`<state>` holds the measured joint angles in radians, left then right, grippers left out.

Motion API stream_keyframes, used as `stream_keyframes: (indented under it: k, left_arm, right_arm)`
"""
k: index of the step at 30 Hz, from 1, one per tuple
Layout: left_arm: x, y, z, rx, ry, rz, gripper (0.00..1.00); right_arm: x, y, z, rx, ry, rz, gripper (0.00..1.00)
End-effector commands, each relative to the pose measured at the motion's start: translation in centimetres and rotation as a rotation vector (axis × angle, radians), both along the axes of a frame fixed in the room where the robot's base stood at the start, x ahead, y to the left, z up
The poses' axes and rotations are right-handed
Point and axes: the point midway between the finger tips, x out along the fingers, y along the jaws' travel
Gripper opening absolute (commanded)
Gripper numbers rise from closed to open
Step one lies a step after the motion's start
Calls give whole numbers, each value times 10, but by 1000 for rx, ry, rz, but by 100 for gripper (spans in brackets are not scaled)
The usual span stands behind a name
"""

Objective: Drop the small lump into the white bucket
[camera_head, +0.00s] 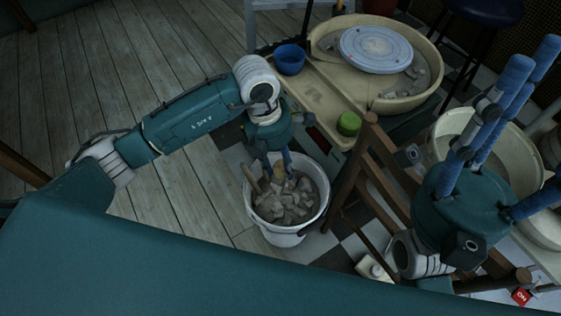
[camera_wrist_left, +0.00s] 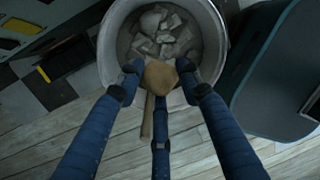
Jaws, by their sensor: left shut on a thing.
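The white bucket (camera_head: 298,226) stands on the floor below my left arm, with grey plaster chunks (camera_head: 288,205) inside. It also fills the upper middle of the left wrist view (camera_wrist_left: 222,38). My left gripper (camera_head: 279,172) points down over the bucket's opening. In the left wrist view its blue fingers (camera_wrist_left: 160,85) are closed around a small tan lump (camera_wrist_left: 160,74). The lump is in front of the bucket's opening there; its height above the chunks is hard to tell. My right gripper (camera_head: 500,120) has its blue fingers spread, with nothing visible between them.
A wooden stool frame (camera_head: 362,165) is right of the bucket. A wooden stick (camera_head: 251,176) leans in the bucket.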

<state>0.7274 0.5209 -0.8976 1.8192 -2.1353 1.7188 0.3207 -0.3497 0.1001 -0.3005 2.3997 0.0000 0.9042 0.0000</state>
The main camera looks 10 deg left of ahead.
Motion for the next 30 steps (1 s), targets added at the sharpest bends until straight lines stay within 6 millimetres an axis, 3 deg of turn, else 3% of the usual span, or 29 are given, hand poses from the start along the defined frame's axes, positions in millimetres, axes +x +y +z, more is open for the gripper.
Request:
stream_keyframes:
  k: [1,5,17,18,20,30]
  left_arm:
    - [0,0,-10,0,1,0,8]
    - [0,0,-18,-2,1,0,8]
    - [0,0,-19,0,0,0,8]
    - [0,0,-19,0,0,0,43]
    - [0,0,-19,0,0,0,55]
    - [0,0,-18,0,0,0,57]
  right_arm:
    - [0,0,-9,0,0,0,55]
    - [1,0,-15,-1,2,0,55]
    - [1,0,-16,-1,4,0,55]
    - [1,0,-16,-1,4,0,55]
    - [1,0,-16,-1,4,0,55]
    - [1,0,-16,-1,4,-1,55]
